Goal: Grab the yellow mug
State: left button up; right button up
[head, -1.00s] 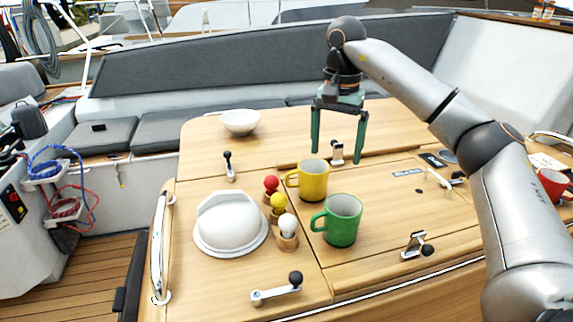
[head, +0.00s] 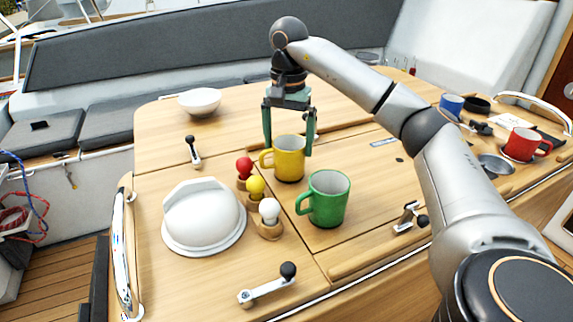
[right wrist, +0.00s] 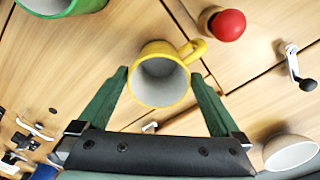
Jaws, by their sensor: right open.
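The yellow mug (head: 289,162) stands upright on the wooden table, its handle to the left in the head view. My right gripper (head: 289,148) is open, pointing down at the mug, with one green finger on each side of it. In the right wrist view the yellow mug (right wrist: 161,80) shows its open top between the two spread fingertips (right wrist: 160,75), with its handle toward the right finger. I cannot tell whether the fingers touch it. My left gripper is not in view.
A green mug (head: 325,198) stands close in front. Red, yellow and white balls on wooden holders (head: 268,222) stand to the left, beside a white dome (head: 203,215). A white bowl (head: 199,101) is behind. A red mug (head: 523,145) and a blue mug (head: 451,104) are far right.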

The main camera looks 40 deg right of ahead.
aim_at(288, 150)
notch_tip(288, 150, down, 4)
jog(key=shift+f, duration=0.2)
jog(key=shift+c, duration=0.2)
jog(key=c, duration=1.1)
